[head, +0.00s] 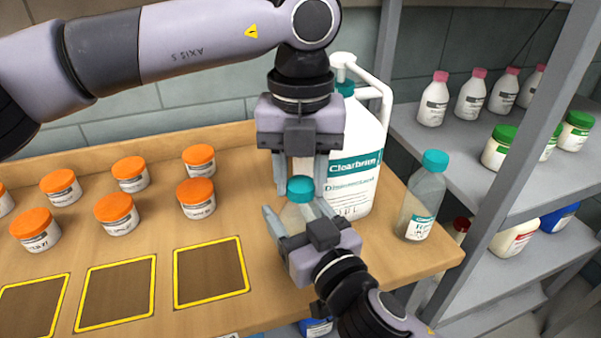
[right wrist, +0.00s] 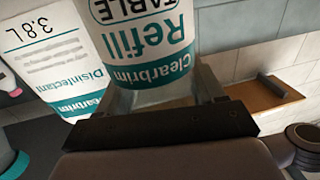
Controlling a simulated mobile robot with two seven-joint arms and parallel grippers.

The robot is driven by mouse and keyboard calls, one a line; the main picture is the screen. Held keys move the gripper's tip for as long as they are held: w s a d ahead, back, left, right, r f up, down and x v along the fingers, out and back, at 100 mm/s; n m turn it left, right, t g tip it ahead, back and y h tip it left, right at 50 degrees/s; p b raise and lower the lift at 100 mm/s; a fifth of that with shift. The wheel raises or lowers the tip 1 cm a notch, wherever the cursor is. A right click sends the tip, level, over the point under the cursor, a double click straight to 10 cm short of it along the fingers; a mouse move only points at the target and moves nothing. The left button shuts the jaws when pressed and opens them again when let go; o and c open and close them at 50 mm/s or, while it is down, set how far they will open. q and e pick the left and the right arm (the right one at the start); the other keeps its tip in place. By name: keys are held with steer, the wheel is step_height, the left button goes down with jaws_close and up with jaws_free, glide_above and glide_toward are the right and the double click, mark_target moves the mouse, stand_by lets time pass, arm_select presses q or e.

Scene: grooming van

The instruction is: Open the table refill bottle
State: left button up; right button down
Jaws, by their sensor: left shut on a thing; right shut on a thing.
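The table refill bottle (head: 297,214) is a clear bottle with a teal cap (head: 300,188), standing on the wooden table. Its "TABLE Refill" label (right wrist: 140,40) fills the middle of the right wrist view, upside down. My right gripper (head: 299,217) is shut on the bottle's body from the front, hiding much of it in the head view. My left gripper (head: 301,186) points straight down from above and is shut on the teal cap. The cap appears still seated on the bottle's neck.
A large white Clearbrim jug (head: 355,150) stands close behind the bottle. A similar teal-capped bottle (head: 424,195) stands to the right, near the table edge. Several orange-lidded jars (head: 197,198) and yellow-outlined squares (head: 211,272) lie left. Grey shelving (head: 440,150) with bottles and jars is at right.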

mark_target(301, 184)
arm_select(q)
steer(key=n, duration=0.6)
steer(key=shift+n, duration=0.3)
steer(key=n, duration=0.6)
steer(key=shift+n, duration=0.3)
steer(key=shift+r, duration=0.2)
steer(key=shift+r, duration=0.95)
steer(key=shift+r, duration=0.1)
steer(key=shift+r, duration=1.9)
arm_select(e)
steer(key=shift+c, duration=0.2)
jaws_free()
